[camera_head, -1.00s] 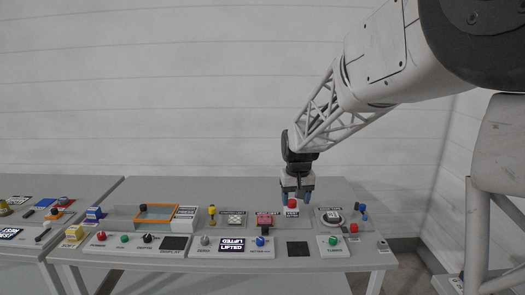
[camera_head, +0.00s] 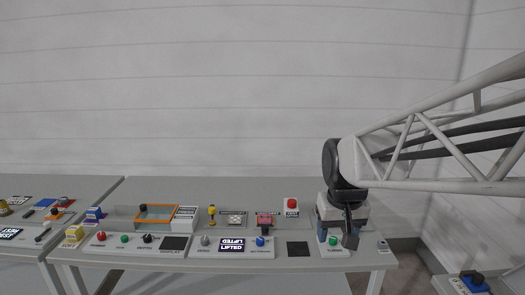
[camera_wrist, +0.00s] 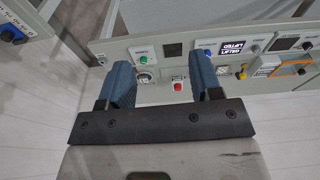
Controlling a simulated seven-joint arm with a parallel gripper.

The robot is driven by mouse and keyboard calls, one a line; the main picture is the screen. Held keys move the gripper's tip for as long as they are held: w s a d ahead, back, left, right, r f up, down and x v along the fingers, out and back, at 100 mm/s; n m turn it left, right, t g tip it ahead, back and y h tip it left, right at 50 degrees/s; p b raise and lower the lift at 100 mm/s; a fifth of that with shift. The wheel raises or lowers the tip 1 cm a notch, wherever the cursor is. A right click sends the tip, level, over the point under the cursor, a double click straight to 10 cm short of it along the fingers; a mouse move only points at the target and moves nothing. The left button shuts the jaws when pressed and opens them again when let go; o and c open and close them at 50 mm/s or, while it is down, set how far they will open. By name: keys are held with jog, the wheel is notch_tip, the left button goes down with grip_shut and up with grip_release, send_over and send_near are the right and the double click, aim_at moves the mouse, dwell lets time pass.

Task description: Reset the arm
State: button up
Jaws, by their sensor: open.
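My gripper (camera_head: 341,236) is at the right end of the long grey table (camera_head: 160,195) in the head view, pointing down in front of the round dial there. In the wrist view my gripper (camera_wrist: 160,85) shows two blue fingers spread apart with nothing between them. Beyond the fingers the red button (camera_wrist: 178,87) and the green button (camera_wrist: 143,60) show. My arm comes in from the right of the head view, lower lattice section nearly level.
Panels with buttons line the table: a display reading LIFTED (camera_head: 231,246), a red button (camera_head: 291,204), a yellow-topped post (camera_head: 211,213) and an orange-framed tray (camera_head: 157,206). A second table (camera_head: 75,187) stands left. A blue device (camera_head: 472,283) sits at lower right.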

jog(key=s+d+f, duration=0.2)
jog(key=s+f, duration=0.1)
jog(key=s, duration=1.4)
jog(key=shift+d+m+t, duration=0.15)
jog(key=shift+m+t, duration=0.15)
jog(key=shift+m, duration=0.1)
